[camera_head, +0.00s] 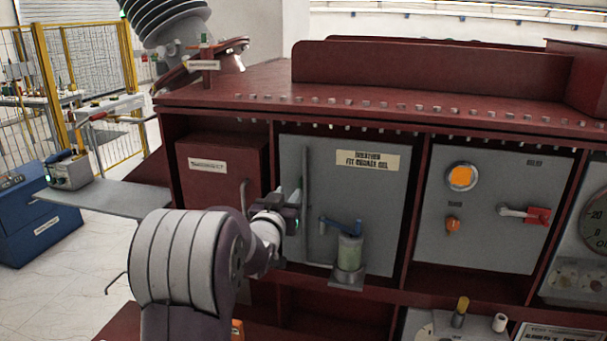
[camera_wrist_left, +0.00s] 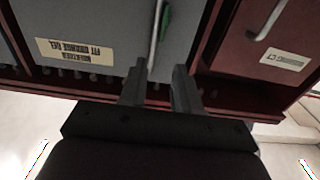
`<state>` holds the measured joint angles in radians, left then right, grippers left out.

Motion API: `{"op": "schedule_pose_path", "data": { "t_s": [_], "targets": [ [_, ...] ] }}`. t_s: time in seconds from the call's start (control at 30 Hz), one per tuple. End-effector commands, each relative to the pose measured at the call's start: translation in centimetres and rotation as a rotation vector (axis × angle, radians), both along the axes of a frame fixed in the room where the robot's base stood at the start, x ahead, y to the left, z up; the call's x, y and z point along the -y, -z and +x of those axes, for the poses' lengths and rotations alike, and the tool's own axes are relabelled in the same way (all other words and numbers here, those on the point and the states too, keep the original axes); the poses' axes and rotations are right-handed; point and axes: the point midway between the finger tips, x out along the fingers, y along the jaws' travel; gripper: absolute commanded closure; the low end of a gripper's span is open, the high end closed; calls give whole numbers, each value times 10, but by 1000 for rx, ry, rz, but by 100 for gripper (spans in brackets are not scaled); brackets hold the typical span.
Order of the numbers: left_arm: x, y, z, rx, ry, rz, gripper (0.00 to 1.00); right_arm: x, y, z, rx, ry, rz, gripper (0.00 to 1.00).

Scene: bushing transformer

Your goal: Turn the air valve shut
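My left gripper (camera_head: 290,203) is in front of the left side of the grey panel (camera_head: 385,190) labelled for silica gel. In the left wrist view its two fingers (camera_wrist_left: 158,88) are apart, with a thin grey pipe (camera_wrist_left: 157,35) in line with the gap; contact cannot be told. A green part (camera_wrist_left: 166,21) sits beside that pipe. To the right of the gripper in the head view, a blue lever (camera_head: 342,226) sits above a greenish glass cylinder (camera_head: 349,252). No label marks which part is the air valve. My right gripper is not in view.
Further right, another grey panel holds an orange round indicator (camera_head: 460,177), an orange knob (camera_head: 453,225) and a grey lever on a red block (camera_head: 538,216). A dark red box (camera_head: 222,195) stands left of the gripper. A red ledge runs below the panels.

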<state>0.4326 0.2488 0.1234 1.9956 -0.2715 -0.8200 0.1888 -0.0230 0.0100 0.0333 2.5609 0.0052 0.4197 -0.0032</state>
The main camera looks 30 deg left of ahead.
Motion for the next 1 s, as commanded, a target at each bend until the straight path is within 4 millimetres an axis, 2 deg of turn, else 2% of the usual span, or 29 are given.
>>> {"op": "schedule_pose_path", "data": {
  "t_s": [0.03, 0.1, 0.3, 0.5, 0.73, 0.77, 0.83, 0.87, 1.0],
  "targets": [
    [-3, -5, 14, -5, 1, -2, 68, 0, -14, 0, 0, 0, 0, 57],
    [-7, -5, 32, -5, 1, -1, 68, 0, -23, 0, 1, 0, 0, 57],
    [-16, -3, 68, -5, 0, -2, 68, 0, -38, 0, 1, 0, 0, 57],
    [-19, -1, 81, -4, 0, -1, 68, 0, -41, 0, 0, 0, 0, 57],
    [-19, 0, 81, -4, -1, -1, 68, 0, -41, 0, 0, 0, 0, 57],
    [-19, 0, 81, -4, -1, -1, 71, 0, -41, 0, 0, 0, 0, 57],
    [-19, 0, 81, -4, -1, -1, 94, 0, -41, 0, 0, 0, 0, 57],
    [-19, 0, 81, -4, -1, -1, 100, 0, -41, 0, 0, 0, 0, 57],
    [-19, 0, 81, -5, -1, -1, 100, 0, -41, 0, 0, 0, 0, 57]
  ]
}}
